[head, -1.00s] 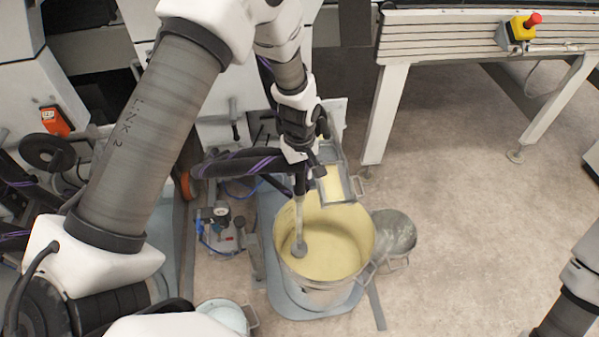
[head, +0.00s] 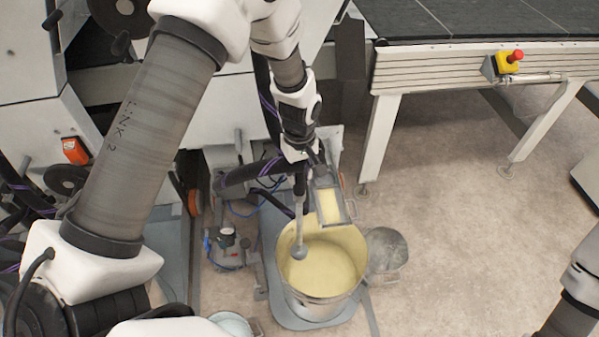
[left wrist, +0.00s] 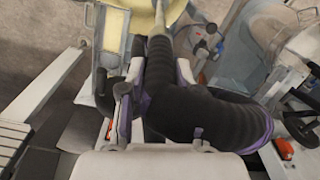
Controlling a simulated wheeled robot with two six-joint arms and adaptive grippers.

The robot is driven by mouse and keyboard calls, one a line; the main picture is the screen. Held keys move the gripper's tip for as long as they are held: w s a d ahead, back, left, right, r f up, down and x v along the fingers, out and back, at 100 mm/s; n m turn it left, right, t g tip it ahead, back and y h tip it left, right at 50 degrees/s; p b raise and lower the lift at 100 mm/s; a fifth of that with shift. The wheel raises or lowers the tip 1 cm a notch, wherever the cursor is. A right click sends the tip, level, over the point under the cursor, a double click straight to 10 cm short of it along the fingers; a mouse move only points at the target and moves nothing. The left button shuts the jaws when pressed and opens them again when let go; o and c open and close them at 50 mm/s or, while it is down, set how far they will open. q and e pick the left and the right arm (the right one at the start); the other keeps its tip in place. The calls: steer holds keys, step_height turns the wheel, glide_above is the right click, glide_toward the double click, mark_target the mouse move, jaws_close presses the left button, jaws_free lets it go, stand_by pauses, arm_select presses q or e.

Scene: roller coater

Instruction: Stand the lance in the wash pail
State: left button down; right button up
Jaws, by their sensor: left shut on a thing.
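My left gripper (head: 301,165) is shut on the lance (head: 299,225), a thin grey rod with a round grey head, which hangs nearly upright. A thick dark hose with purple bands leads off beside it. The lance's head is within the outline of a large metal pail (head: 318,308) of pale yellow liquid, near its back left; I cannot tell whether it touches the liquid. The left wrist view also shows the lance (left wrist: 158,50) between the fingers. A smaller pail (head: 232,322) is partly cut off at the bottom. Which one is the wash pail is unclear. My right gripper is out of view.
A conveyor (head: 450,65) with a red button is at the back right. Floor at right is clear.

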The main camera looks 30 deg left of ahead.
arm_select(q)
step_height(320, 180, up, 12)
steer(key=p, duration=0.9)
steer(key=shift+f, duration=0.15)
